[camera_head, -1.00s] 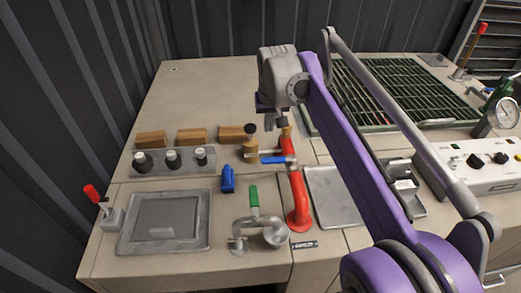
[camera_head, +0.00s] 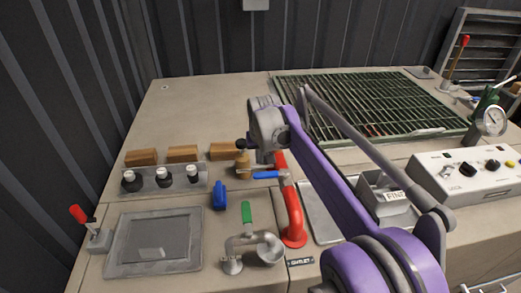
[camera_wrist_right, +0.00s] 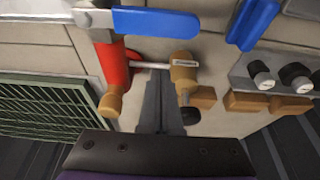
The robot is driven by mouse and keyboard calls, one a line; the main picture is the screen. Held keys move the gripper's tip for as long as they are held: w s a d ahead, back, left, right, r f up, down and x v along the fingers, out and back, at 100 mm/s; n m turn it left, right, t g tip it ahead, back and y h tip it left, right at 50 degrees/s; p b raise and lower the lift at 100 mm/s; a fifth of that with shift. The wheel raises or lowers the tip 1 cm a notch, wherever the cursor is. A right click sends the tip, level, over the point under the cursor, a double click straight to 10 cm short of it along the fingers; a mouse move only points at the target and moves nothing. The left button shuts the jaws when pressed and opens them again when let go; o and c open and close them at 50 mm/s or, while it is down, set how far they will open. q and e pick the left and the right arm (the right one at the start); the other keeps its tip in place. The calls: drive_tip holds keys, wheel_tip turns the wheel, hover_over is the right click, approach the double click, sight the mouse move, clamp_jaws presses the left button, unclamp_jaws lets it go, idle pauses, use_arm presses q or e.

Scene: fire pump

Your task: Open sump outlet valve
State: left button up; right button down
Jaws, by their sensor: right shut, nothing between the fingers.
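A red pipe (camera_head: 293,215) rises beside a small dark label that seems to read "OUTLET" (camera_head: 301,261). A blue lever (camera_head: 270,175) sits across its valve; the lever also shows in the wrist view (camera_wrist_right: 155,20). A green-handled lever (camera_head: 247,212) stands on a grey curved pipe (camera_head: 255,245) to the left. I cannot tell which is the sump outlet valve. My right gripper (camera_wrist_right: 160,90) is shut and empty, beside the brass fittings (camera_wrist_right: 183,70) and thin steel rod. In the head view its fingertips are mostly hidden by the wrist. My left gripper is not in view.
A row of black knobs (camera_head: 162,178) and wooden blocks (camera_head: 183,153) lies left. A red-handled lever (camera_head: 78,214) stands by a grey panel (camera_head: 155,242). A green grate (camera_head: 365,108) is behind, and a control box (camera_head: 465,177) is right. The back-left top is clear.

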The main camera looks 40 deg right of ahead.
sight(261, 174)
drive_tip(key=s+a, duration=0.2)
drive_tip(key=s, duration=0.1)
drive_tip(key=shift+s+r, duration=0.1)
drive_tip(key=shift+s, duration=0.2)
drive_tip(key=shift+s+a+r+n+p, duration=0.1)
drive_tip(key=shift+s+a+n+p, duration=0.2)
drive_tip(key=shift+n+p, duration=0.3)
drive_tip(key=shift+s+a+r+n+y+p, duration=0.1)
drive_tip(key=shift+s+a+n+y+p, duration=0.15)
drive_tip(key=shift+s+n+y+p, duration=0.55)
drive_tip(key=shift+s+d+n+g+y+p, duration=0.25)
drive_tip(key=shift+s+n+y+p, duration=0.3)
drive_tip(key=shift+s+n+p, duration=1.25)
drive_tip(key=shift+s+d+n+g+y+p, duration=0.25)
drive_tip(key=shift+s+n+y, duration=0.55)
drive_tip(key=shift+n, duration=2.15)
drive_tip(key=shift+s+d+n+g+y+p, duration=0.1)
drive_tip(key=shift+s+d+n+y+p, duration=0.25)
drive_tip(key=shift+s+n+p, duration=1.5)
drive_tip(key=shift+w+n+b, duration=0.25)
drive_tip(key=shift+n+b, duration=0.25)
drive_tip(key=shift+b, duration=0.3)
